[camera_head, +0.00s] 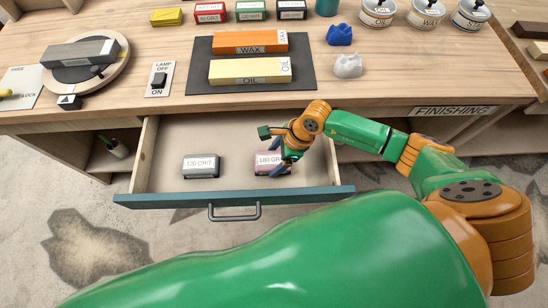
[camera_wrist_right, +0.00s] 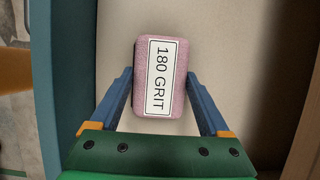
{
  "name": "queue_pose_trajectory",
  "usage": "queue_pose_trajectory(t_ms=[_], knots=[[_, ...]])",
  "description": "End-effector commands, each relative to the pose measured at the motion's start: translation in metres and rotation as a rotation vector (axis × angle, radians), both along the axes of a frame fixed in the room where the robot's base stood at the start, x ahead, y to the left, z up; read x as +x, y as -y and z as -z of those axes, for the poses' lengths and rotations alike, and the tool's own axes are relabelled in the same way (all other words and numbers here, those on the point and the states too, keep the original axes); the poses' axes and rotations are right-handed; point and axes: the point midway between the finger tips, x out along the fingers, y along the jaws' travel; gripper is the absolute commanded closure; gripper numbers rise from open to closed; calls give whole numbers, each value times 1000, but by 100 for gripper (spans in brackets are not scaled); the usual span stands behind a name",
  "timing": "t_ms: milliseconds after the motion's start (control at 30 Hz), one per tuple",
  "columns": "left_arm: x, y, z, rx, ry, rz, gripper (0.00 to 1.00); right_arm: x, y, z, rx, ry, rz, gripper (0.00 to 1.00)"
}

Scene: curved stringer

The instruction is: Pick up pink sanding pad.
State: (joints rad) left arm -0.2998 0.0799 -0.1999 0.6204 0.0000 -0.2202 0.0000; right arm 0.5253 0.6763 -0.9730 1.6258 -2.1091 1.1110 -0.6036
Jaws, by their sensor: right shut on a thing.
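The pink sanding pad (camera_head: 263,168) lies in the open drawer, on its right side, partly hidden by my right gripper in the head view. In the right wrist view the pad (camera_wrist_right: 161,48) shows its white label reading 180 GRIT. My right gripper (camera_head: 273,174) reaches down into the drawer. In the wrist view its two blue fingers (camera_wrist_right: 160,78) are on either side of the pad's near part, shut on it. The pad appears to be at the drawer floor; I cannot tell any lift. My left gripper is not in view.
A grey 120 grit pad (camera_head: 201,166) sits in the drawer's left part. The blue-green drawer front (camera_head: 170,199) with its handle stands near the gripper. The bench top (camera_head: 370,88) overhangs behind, with wax and oil blocks on a dark mat (camera_head: 202,72).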

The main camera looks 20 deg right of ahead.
Motion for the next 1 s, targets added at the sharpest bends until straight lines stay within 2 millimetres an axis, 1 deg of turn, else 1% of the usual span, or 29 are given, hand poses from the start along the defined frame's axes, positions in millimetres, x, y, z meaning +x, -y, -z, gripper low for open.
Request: queue_pose_trajectory(t_ms=[133,167,233,367,500,567,600,633,700,800,1000], knots=[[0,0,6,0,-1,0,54,2,0,-27,0,8,-2,74],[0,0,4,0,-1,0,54,-2,-2,-37,0,7,-5,74],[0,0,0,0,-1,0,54,-18,-9,-57,2,5,-8,74],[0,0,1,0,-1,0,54,-43,-23,-91,2,7,-7,74],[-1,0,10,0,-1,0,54,-85,-45,-109,4,6,-11,74],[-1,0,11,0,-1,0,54,-101,-54,-118,4,5,-11,74],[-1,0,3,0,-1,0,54,-108,-57,-127,2,3,-6,74],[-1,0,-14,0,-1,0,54,-111,-57,-135,-2,-4,1,74],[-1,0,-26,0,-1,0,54,-117,-60,-137,-2,-6,2,74],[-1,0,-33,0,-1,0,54,-122,-63,-135,-1,-3,1,74],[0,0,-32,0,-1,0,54,-124,-65,-131,0,1,1,74]])
